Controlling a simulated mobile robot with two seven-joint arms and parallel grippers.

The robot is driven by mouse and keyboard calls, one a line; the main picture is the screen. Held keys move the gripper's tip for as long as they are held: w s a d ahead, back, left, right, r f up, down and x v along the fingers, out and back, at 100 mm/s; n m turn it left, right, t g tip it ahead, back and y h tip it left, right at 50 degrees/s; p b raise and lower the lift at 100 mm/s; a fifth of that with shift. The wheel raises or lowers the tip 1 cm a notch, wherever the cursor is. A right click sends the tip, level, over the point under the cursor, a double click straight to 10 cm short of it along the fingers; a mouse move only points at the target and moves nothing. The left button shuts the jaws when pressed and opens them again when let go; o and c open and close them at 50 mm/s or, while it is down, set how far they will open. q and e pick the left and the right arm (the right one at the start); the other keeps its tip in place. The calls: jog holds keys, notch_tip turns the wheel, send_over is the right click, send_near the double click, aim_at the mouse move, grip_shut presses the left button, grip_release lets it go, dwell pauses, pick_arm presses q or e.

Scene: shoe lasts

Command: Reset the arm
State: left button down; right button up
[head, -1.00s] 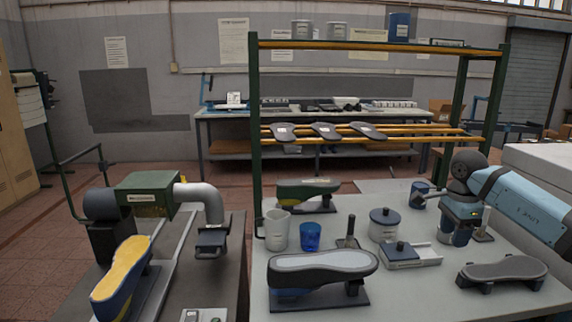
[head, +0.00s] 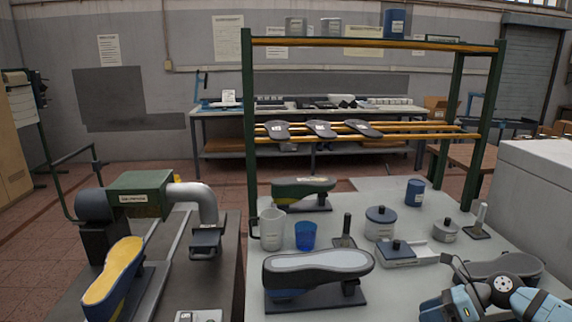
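My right arm (head: 505,290) shows at the bottom right in the head view, with light blue links and a dark round joint. It is folded low over the table's near right part and cut off by the bottom edge. It covers part of the dark grey shoe sole form (head: 490,268) behind it. The fingertips of my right gripper do not show, so I cannot see whether it holds anything. My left arm and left gripper are out of view.
The grey table (head: 400,290) holds a shoe last (head: 318,264), a jug (head: 271,229), a blue cup (head: 305,236), a lidded pot (head: 381,222), a small pot (head: 445,231) and a dark blue canister (head: 415,192). A green rack post (head: 250,130) rises at its left. A machine (head: 140,195) stands left.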

jog(key=s+d+f+m+t+h, duration=0.25)
jog(key=s+f+m, duration=0.45)
jog(key=m, duration=0.5)
jog(key=s+d+f+m+t+h, duration=0.2)
jog(key=s+f+m+h, duration=0.25)
jog(key=s+m, duration=0.6)
jog(key=s+d+f+m+t+h, duration=0.2)
jog(key=s+f+m, duration=0.55)
jog(key=m, duration=0.45)
jog(key=a+m+t+y, duration=0.15)
jog(key=a+m, duration=0.75)
jog(key=a, duration=1.2)
pick_arm(q)
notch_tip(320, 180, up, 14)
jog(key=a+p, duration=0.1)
jog(key=p, duration=1.7)
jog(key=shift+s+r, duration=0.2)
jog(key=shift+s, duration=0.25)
pick_arm(e)
notch_tip(320, 180, up, 15)
jog(key=s+d, duration=0.1)
jog(key=shift+d+r+n, duration=0.15)
jog(key=shift+n, duration=0.3)
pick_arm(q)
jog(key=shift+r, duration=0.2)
pick_arm(e)
jog(key=shift+h, duration=0.25)
